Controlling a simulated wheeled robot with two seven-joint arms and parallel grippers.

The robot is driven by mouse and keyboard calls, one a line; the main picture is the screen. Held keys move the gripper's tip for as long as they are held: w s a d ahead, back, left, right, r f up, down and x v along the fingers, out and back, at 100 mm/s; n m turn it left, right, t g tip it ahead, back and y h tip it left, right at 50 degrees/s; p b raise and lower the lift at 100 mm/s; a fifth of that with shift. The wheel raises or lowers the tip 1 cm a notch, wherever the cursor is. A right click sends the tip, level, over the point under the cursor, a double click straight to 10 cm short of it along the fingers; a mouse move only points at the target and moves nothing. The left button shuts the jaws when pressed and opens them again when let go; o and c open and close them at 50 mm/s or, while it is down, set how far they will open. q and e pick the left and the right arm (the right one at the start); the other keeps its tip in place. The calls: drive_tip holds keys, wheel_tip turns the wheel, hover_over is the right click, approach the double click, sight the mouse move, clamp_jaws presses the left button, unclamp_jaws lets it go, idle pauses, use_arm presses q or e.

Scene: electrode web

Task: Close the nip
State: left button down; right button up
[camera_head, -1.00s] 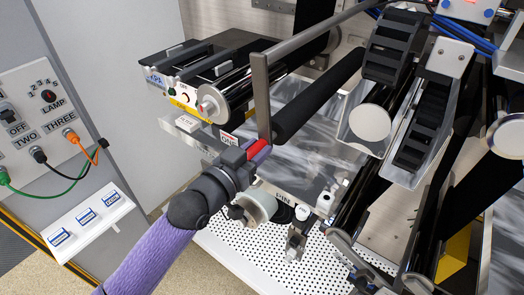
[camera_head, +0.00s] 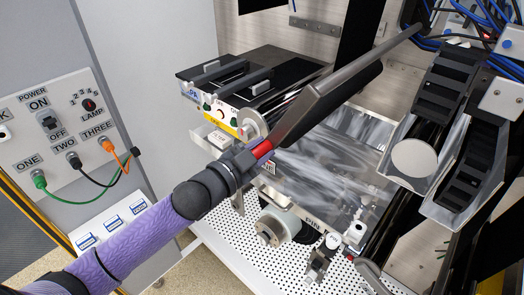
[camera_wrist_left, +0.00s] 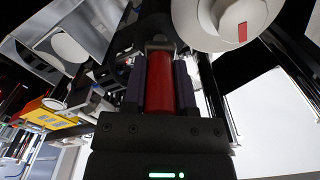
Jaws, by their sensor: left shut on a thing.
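My left gripper (camera_head: 256,152) is shut on the red handle (camera_head: 262,150) of the nip lever. The handle also shows in the left wrist view (camera_wrist_left: 160,85), between the two dark fingers. A flat grey lever arm (camera_head: 293,117) rises from the handle and joins a long grey bar (camera_head: 395,48) running up to the right. The black roller (camera_head: 362,80) lies along this bar, partly hidden by the arm. A roller with a metal end (camera_head: 250,125) is just left of the lever arm. I cannot tell whether the two rollers touch. My right gripper is not in view.
A panel (camera_head: 60,130) with switches and coloured cables stands at the left. A white perforated deck (camera_head: 335,272) lies below, with a pale roller (camera_head: 280,225). Black ribbed parts (camera_head: 455,100) and blue cables crowd the right. Shiny sheet (camera_head: 320,165) spans the middle.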

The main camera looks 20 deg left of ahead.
use_arm(q)
drive_tip(key=shift+r, duration=0.2)
drive_tip(key=shift+c, duration=2)
unclamp_jaws()
drive_tip(key=shift+w+a, duration=0.1)
drive_tip(key=shift+f, duration=0.1)
drive_tip(key=shift+s+a, duration=0.1)
drive_tip(key=shift+s, duration=0.25)
drive_tip(key=b+v, duration=0.1)
drive_tip(key=v, duration=0.8)
drive_tip(key=shift+s+b, duration=0.15)
drive_tip(key=shift+b, duration=0.15)
